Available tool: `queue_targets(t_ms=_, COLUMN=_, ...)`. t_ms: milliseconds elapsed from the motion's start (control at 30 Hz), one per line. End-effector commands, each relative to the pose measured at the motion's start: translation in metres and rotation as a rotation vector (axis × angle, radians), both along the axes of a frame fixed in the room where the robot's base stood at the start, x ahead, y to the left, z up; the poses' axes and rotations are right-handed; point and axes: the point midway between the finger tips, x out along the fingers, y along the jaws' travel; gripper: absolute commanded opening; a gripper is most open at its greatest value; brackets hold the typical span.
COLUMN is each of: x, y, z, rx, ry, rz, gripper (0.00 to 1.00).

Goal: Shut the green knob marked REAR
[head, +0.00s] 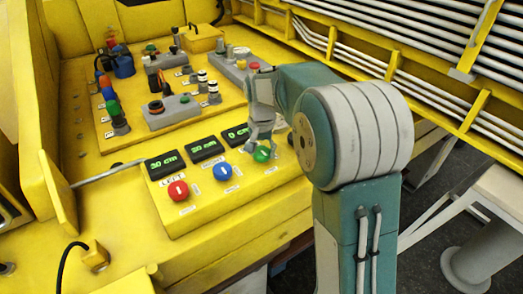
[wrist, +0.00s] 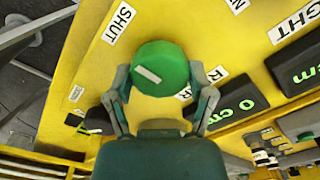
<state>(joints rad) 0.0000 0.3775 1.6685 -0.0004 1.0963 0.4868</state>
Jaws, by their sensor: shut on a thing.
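The green knob (head: 262,154) is the rightmost of three round knobs on the yellow control box. In the wrist view it is a round green cap (wrist: 160,68) with a short white slanted mark on its face. A SHUT label (wrist: 119,22) lies beyond it on the panel, up and to the left. The nearby label with R letters is partly hidden by my finger. My gripper (head: 262,138) is over the knob from above. In the wrist view my gripper (wrist: 160,92) has one finger on each side of the knob, closed on it.
A blue knob (head: 222,171) and a red knob (head: 178,190) sit to the left on the same box. Black displays with green digits (head: 206,147) stand behind the knobs. A yellow panel with switches and levers is further back. A yellow rail with pipes (head: 370,62) runs at right.

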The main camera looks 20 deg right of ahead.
Motion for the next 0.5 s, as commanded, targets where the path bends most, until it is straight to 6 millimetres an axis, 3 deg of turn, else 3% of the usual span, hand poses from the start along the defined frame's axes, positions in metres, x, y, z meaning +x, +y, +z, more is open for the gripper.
queue_targets(t_ms=233, x=-0.0017, y=0.0009, z=-0.0030, rx=0.002, ry=0.009, rz=-0.001, gripper=0.22)
queue_targets(t_ms=267, x=-0.0016, y=0.0008, z=-0.0030, rx=0.002, ry=0.009, rz=-0.001, gripper=0.78)
queue_targets(t_ms=300, x=-0.0015, y=0.0009, z=-0.0028, rx=0.002, ry=0.008, rz=-0.001, gripper=0.96)
queue_targets(t_ms=333, x=-0.0014, y=0.0008, z=-0.0025, rx=0.002, ry=0.007, rz=0.000, gripper=1.00)
queue_targets(t_ms=500, x=-0.0007, y=0.0005, z=-0.0012, rx=0.001, ry=0.003, rz=0.000, gripper=1.00)
